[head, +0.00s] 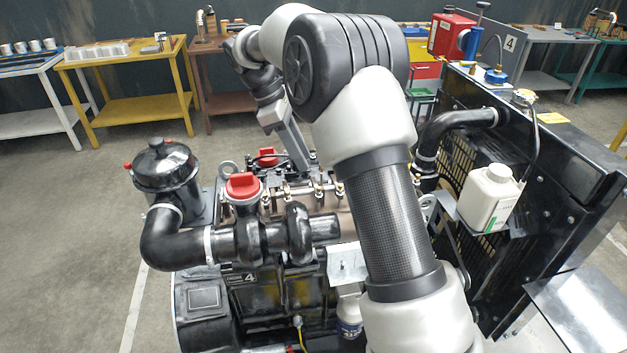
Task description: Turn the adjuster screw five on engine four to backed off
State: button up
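Engine four (262,290), a black diesel engine with a small "4" label on its side, stands in front of me. Along its open top runs a row of several small fittings with brass-coloured tips (319,190). I cannot tell which part is adjuster screw five, nor how it is turned; my arm covers part of the row's right end. My gripper (303,165) points down at the far side of the engine top, behind the row. Its fingertips are too small and hidden to show whether they are open or touching anything.
Red caps (243,185) and a black air filter canister (164,165) rise at the left. A white bottle (490,197) and the tall black radiator frame (545,180) stand at the right. A yellow table (130,100) and other benches line the back wall, with clear floor before them.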

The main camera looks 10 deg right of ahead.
aim_at(318, 187)
jog(key=x, duration=0.8)
jog(key=shift+c, duration=0.3)
grip_shut()
